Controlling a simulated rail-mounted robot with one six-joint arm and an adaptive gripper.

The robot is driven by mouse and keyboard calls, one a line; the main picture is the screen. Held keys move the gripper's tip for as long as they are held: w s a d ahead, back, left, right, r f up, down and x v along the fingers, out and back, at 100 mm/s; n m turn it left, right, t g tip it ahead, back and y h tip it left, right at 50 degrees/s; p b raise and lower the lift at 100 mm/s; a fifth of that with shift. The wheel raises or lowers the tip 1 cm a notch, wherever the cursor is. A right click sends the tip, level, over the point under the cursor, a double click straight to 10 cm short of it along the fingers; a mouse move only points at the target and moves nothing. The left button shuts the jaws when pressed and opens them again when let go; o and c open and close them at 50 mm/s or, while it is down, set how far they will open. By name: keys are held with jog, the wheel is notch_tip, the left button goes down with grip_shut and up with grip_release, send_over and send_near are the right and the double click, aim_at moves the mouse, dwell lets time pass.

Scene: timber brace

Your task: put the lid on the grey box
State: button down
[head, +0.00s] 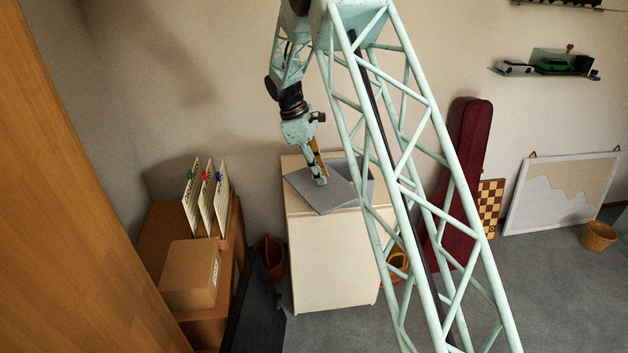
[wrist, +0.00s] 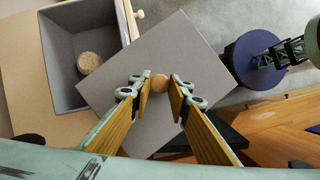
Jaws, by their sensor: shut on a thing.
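The grey lid (wrist: 165,45) is a flat square plate with a round wooden knob (wrist: 160,83). My gripper (wrist: 160,86) is shut on this knob, one finger on each side. In the head view the lid (head: 318,197) hangs under my gripper (head: 322,182), over the front left of the cabinet top. The grey box (wrist: 57,64) is open on the cabinet, with a round cork-coloured thing (wrist: 89,63) inside. The lid is turned relative to the box and overlaps its near right side in the wrist view. In the head view, lid and arm partly hide the box (head: 366,172).
The pale cabinet (head: 330,262) has a wooden top. To its left, a cardboard box (head: 190,275) and several upright cards (head: 205,195) stand on brown furniture. A dark red instrument case (head: 463,180) leans on the wall at right. The back wall above the cabinet is bare.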

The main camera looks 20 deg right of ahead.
jog(key=w+d+r+n+t+p, duration=0.3)
jog(key=w+d+n+t+p, duration=0.1)
jog(key=w+d+n, duration=0.7)
jog(key=shift+d+r+n+t, duration=0.3)
jog(key=shift+d+r+n, duration=0.1)
jog(key=shift+d+n, duration=0.5)
jog(key=shift+p, duration=0.5)
jog(key=shift+f+b, duration=1.05)
jog(key=shift+f, duration=1.6)
jog(key=shift+f, duration=0.7)
jog(key=c, duration=2.4)
grip_release()
jog(key=shift+o, duration=0.2)
jog(key=shift+r+p, duration=0.2)
jog(key=shift+p, duration=0.15)
